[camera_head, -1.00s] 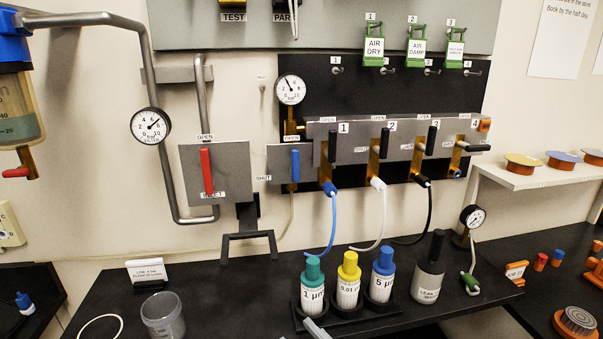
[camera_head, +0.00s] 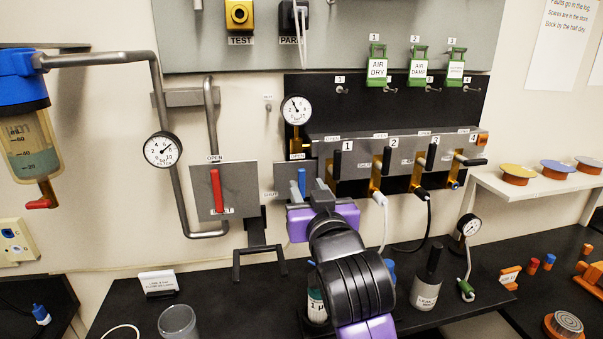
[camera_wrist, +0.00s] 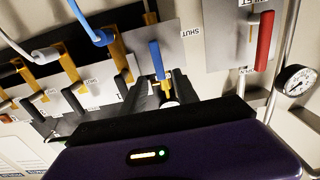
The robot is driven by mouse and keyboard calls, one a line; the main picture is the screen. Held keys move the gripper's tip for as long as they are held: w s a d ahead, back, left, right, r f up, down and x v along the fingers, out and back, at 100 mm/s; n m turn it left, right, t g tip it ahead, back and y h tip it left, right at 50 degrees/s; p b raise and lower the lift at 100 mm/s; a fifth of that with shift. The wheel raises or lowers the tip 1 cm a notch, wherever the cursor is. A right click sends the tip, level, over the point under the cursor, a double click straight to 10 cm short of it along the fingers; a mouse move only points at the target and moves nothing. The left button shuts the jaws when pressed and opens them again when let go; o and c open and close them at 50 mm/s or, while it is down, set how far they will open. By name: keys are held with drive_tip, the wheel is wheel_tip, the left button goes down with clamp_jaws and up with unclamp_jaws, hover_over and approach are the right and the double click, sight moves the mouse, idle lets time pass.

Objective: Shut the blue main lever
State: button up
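The blue main lever (camera_head: 302,181) stands upright below an OPEN label, on a grey plate (camera_head: 281,178) with a SHUT label at its left side. It also shows in the wrist view (camera_wrist: 156,57), with its brass-coloured pivot end nearest me. My gripper (camera_head: 309,191) is at the lower part of the lever in the head view. In the wrist view my gripper (camera_wrist: 163,93) has its two dark fingers apart, one on each side of the lever's lower end. I cannot tell whether either finger touches it.
A red lever (camera_head: 216,190) on its own plate stands to the left. The manifold (camera_head: 400,148) with several black-handled valves is to the right. A pressure gauge (camera_head: 296,110) is above the blue lever. My arm covers some bottles on the black bench (camera_head: 120,297).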

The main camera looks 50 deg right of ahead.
sight(302, 178)
drive_tip(key=shift+p+x, duration=0.8)
drive_tip(key=shift+x, duration=2.35)
clamp_jaws()
